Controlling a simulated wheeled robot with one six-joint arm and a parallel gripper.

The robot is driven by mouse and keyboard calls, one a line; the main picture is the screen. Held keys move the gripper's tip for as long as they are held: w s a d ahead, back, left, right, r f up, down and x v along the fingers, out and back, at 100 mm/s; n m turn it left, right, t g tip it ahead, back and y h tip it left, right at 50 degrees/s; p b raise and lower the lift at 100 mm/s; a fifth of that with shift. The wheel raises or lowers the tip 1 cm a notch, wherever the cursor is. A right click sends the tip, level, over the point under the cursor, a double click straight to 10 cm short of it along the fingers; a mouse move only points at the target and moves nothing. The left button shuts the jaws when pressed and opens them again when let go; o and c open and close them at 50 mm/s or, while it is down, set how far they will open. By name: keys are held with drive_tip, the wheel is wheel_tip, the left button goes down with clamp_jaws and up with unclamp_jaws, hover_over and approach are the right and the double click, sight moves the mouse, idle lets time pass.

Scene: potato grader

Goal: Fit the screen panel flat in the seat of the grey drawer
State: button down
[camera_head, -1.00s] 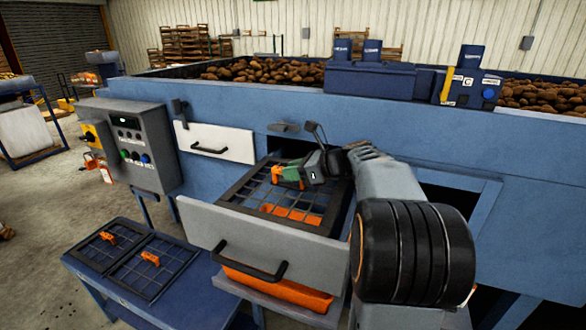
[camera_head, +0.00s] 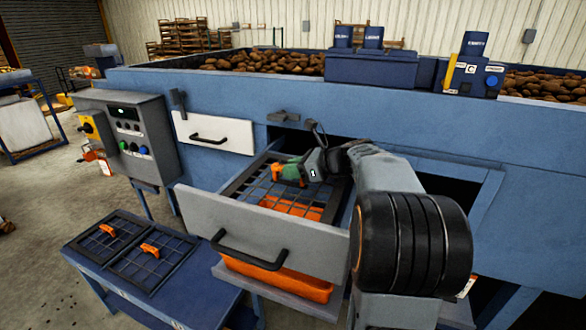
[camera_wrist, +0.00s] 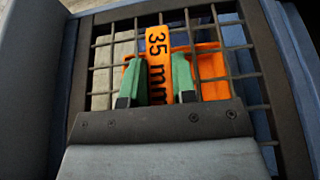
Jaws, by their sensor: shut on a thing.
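The grey drawer (camera_head: 262,222) is pulled out of the blue machine. The screen panel (camera_head: 231,188), a dark-framed wire mesh, lies over the drawer's opening, inside its walls. It also shows in the wrist view (camera_wrist: 259,72). My gripper (camera_head: 280,174) is shut on the panel's orange handle, marked "35 mm". In the wrist view my green fingertips (camera_wrist: 158,80) stand on either side of that handle. The panel looks roughly level. I cannot tell whether its edges touch the seat all around. My arm hides the drawer's right rear part.
Two similar mesh panels (camera_head: 157,262) with orange handles lie on the blue table at lower left. A closed white drawer (camera_head: 213,133) and a grey control box (camera_head: 127,135) are at left. Orange shows beneath the mesh and in a tray (camera_head: 275,279) under the drawer.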

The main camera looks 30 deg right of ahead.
drive_tip(key=shift+f, duration=0.3)
idle(0.4)
drive_tip(key=c, duration=0.9)
unclamp_jaws()
drive_tip(key=shift+b, duration=0.3)
drive_tip(key=shift+c, duration=0.2)
drive_tip(key=shift+o, duration=0.5)
drive_tip(key=shift+f, duration=0.25)
drive_tip(key=b+v, duration=0.1)
drive_tip(key=v, duration=1.3)
drive_tip(key=shift+a+r+b, duration=0.1)
drive_tip(key=shift+b, duration=0.2)
drive_tip(key=shift+s, duration=0.1)
